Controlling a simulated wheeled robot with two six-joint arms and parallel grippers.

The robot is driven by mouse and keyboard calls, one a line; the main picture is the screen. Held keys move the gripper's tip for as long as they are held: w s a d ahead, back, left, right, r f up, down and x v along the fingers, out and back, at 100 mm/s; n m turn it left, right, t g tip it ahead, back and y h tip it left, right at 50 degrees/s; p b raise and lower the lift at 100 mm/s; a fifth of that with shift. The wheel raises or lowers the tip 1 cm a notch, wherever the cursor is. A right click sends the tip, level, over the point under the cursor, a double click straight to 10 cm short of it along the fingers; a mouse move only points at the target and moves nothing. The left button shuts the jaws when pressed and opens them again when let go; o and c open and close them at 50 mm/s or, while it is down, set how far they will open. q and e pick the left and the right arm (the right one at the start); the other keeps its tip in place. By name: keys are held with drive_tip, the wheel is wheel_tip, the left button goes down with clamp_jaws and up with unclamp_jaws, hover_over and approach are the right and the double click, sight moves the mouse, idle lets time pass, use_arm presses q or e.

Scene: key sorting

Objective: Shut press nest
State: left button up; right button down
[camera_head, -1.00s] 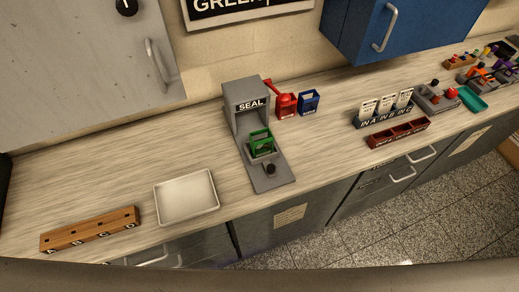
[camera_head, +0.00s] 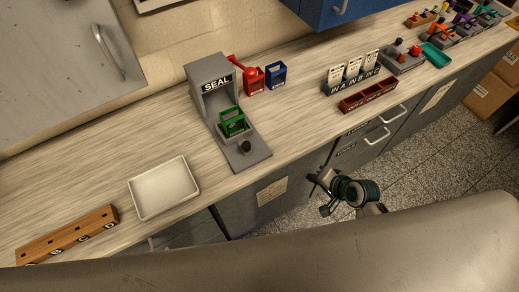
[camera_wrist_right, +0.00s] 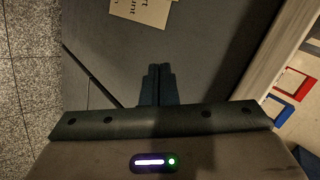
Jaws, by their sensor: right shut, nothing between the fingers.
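The grey press marked SEAL (camera_head: 204,75) stands on the counter in the head view. Its nest, a sliding tray with a dark knob (camera_head: 245,147), sticks out toward the counter's front edge. A green frame-shaped piece (camera_head: 232,121) sits upright on the nest, in front of the press opening. My right gripper (camera_head: 313,185) is off the counter's front edge, low and to the right of the press, apart from it. In the right wrist view its fingers (camera_wrist_right: 158,82) are together and empty, facing a grey cabinet front. My left gripper is not in view.
A red piece (camera_head: 254,81) and a blue frame (camera_head: 276,75) stand right of the press. A white tray (camera_head: 163,188) and wooden slotted block (camera_head: 68,237) lie left. A card rack (camera_head: 350,83) and red-brown bin (camera_head: 369,96) stand right. Counter around the press is mostly clear.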

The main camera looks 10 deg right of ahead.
drive_tip(key=a+r+y, duration=0.2)
drive_tip(key=a+r, duration=0.2)
drive_tip(key=r, duration=0.7)
drive_tip(key=y, duration=0.2)
approach(250, 148)
drive_tip(key=f, duration=0.1)
drive_tip(key=f+p, duration=0.1)
drive_tip(key=a+f, duration=0.1)
drive_tip(key=shift+w+f, duration=0.1)
drive_tip(key=shift+w, duration=0.2)
drive_tip(key=shift+w+a+p, duration=0.8)
drive_tip(key=shift+w+a, duration=0.35)
drive_tip(key=shift+a, duration=0.05)
drive_tip(key=shift+w+a+f, duration=0.2)
drive_tip(key=shift+w+a, duration=0.1)
